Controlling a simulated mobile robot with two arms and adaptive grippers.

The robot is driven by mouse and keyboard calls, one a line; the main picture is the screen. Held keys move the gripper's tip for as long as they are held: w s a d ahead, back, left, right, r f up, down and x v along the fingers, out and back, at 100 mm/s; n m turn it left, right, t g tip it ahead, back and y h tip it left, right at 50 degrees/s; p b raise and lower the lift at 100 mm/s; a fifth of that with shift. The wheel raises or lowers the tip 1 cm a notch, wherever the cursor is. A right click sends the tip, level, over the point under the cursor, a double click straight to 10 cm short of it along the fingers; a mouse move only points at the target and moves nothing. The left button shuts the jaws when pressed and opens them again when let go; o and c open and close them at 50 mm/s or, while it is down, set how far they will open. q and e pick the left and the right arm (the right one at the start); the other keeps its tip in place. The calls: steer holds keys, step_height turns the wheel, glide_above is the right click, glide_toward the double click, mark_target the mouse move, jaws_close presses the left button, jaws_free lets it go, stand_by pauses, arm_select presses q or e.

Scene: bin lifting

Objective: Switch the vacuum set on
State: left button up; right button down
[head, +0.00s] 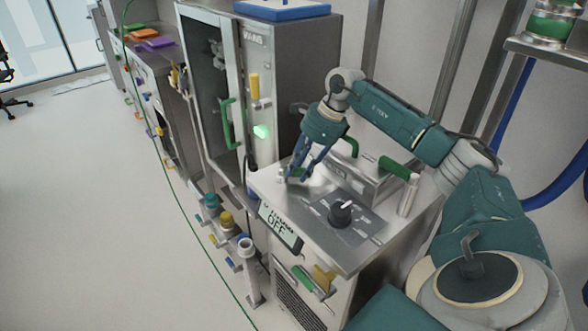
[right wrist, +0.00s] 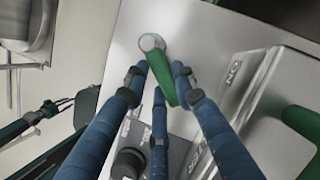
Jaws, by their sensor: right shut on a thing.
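The vacuum set (head: 350,245) is a steel cabinet whose front display (head: 280,227) reads OFF. A black rotary knob (head: 340,213) sits on its top panel; it also shows in the right wrist view (right wrist: 128,162). My right gripper (head: 294,178) reaches down to the far left part of the top. In the right wrist view its blue fingers (right wrist: 158,88) are shut around a green lever (right wrist: 163,75) on a round silver pivot (right wrist: 151,42). The fingers partly hide the lever. My left gripper (right wrist: 58,104) appears small at the left of the right wrist view.
A tall cabinet marked MAINS (head: 290,85) with a lit green lamp (head: 262,131) stands behind. Another green handle (head: 394,169) and a metal box (head: 355,175) are right of my gripper.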

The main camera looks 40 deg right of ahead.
steer(key=shift+r, duration=0.1)
steer(key=c, duration=1.4)
jaws_free()
steer(key=v, duration=1.2)
